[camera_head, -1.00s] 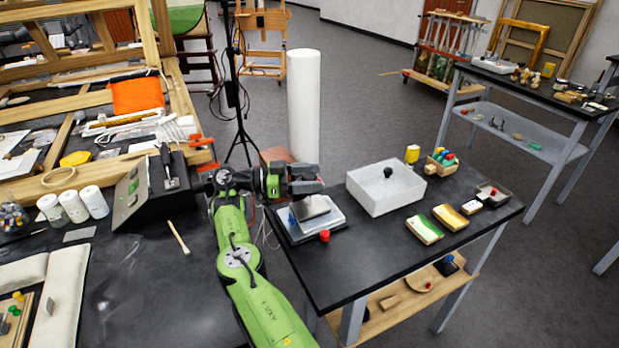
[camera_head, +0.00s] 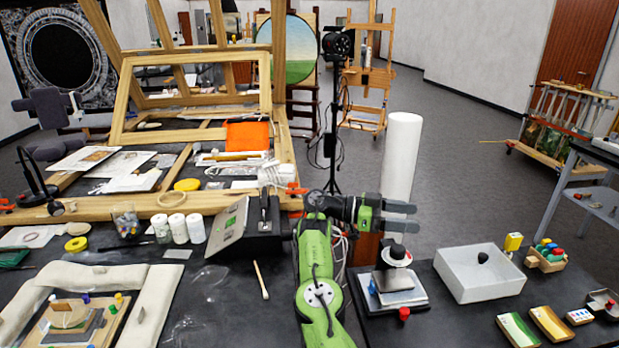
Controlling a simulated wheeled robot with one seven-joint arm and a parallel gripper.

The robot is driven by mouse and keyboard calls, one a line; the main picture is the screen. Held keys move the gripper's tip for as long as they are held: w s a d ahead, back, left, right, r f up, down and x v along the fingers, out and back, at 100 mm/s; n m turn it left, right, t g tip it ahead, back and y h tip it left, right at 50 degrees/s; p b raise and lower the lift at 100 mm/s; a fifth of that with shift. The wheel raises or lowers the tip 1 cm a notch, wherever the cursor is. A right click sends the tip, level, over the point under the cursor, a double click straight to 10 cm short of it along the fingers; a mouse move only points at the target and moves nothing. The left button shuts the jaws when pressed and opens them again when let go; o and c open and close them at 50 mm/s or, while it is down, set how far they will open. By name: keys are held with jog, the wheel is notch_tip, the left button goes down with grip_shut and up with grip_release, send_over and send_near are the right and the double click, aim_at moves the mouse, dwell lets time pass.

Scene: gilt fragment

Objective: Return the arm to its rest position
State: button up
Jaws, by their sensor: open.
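My green arm (camera_head: 318,285) rises from the bottom of the head view, and its wrist bends to the right.
A white roll (camera_head: 401,160) stands behind my gripper. A white open box (camera_head: 478,274) with a dark knob is on the right table, with small coloured blocks (camera_head: 548,256) beside it. A black lamp stand (camera_head: 333,150) stands behind the arm. Wooden frames fill the left table.

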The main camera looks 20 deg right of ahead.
jog(key=s+d+r+n+t+y+p, duration=0.1)
jog(key=s+t+y, duration=0.15)
jog(key=s, duration=0.25)
jog(key=s+d+r+n+t+y, duration=0.1)
jog(key=s+d+r+y, duration=0.15)
jog(key=s, duration=0.25)
jog(key=s+d+r+n+t+y+p, duration=0.1)
jog(key=s+t+y, duration=0.15)
jog(key=s, duration=0.25)
jog(key=s+a+f+n+t+y, duration=0.1)
jog(key=s+a+n+t+y, duration=0.1)
jog(key=a+n, duration=0.5)
jog(key=s+a+f+n+t+y+p, duration=0.1)
jog(key=s+a+n+t, duration=0.4)
jog(key=a, duration=1.1)
jog(key=s+a+f+n+t+y+p, duration=0.1)
jog(key=s+a+n+t+y, duration=0.2)
jog(key=a+n, duration=0.7)
jog(key=shift+s+a+y, duration=0.45)
jog(key=shift+s+a, duration=0.05)
jog(key=shift+a, duration=0.5)
